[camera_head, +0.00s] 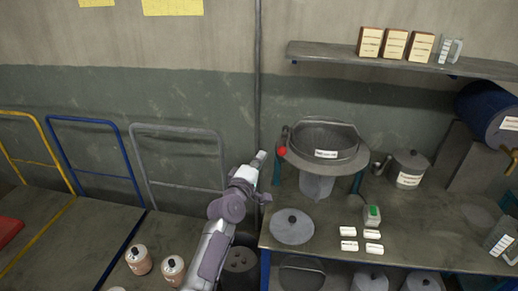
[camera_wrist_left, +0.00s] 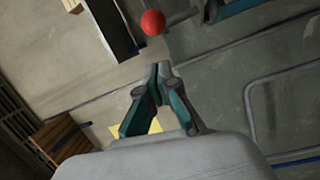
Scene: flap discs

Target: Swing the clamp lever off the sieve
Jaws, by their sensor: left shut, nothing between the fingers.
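The grey round sieve (camera_head: 346,136) stands on a funnel-like base with blue-green legs at the back left of the bench. The clamp lever's red ball knob (camera_head: 281,151) is at the sieve's left rim. It also shows in the left wrist view (camera_wrist_left: 153,22), just beyond my fingertips. My left gripper (camera_head: 262,156) is shut and empty, a little left of the knob, with a visible gap in the wrist view (camera_wrist_left: 158,68). Most of the lever's bar is hard to make out. My right gripper is not in view.
A round grey lid (camera_head: 292,227) lies in front of the sieve. Small white-labelled blocks and a green-topped item (camera_head: 372,215) lie to its right. A lidded pot (camera_head: 409,168) stands right of the sieve. A shelf (camera_head: 330,53) hangs above. Carts (camera_head: 180,183) stand left.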

